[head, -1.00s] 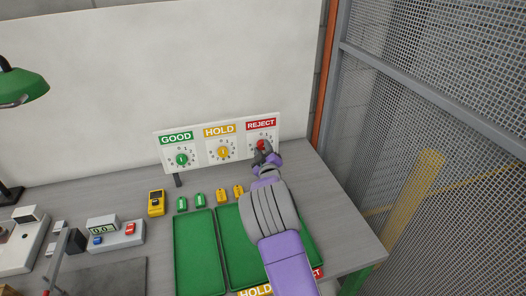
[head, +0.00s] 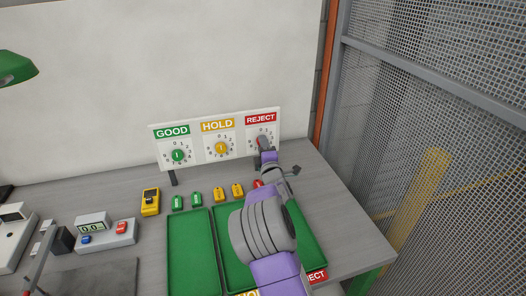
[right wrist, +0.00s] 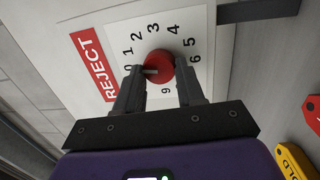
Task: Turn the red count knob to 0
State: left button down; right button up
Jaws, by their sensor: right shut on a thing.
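The red knob (right wrist: 160,67) sits at the middle of the white REJECT dial (right wrist: 112,38), which carries printed numbers. In the right wrist view its pale pointer mark faces left, towards the 0. My right gripper (right wrist: 158,78) is shut on the red knob, one finger on each side. In the head view the right gripper (head: 262,150) covers most of the knob and the lower part of the REJECT dial. The 7 and 8 are hidden. My left gripper is not in view.
On the same panel are the green GOOD knob (head: 178,155) and yellow HOLD knob (head: 221,148). Green trays (head: 190,250) and several small coloured tags (head: 219,194) lie on the table below. A mesh fence (head: 450,130) stands on the right.

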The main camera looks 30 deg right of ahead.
jog(key=shift+n+b, duration=0.45)
jog(key=shift+n, duration=0.45)
jog(key=o, duration=1)
jog(key=shift+o, duration=0.2)
jog(key=shift+s, duration=0.15)
jog(key=v, duration=0.7)
jog(key=shift+s+p, duration=0.2)
jog(key=shift+p, duration=0.2)
jog(key=shift+f, duration=0.15)
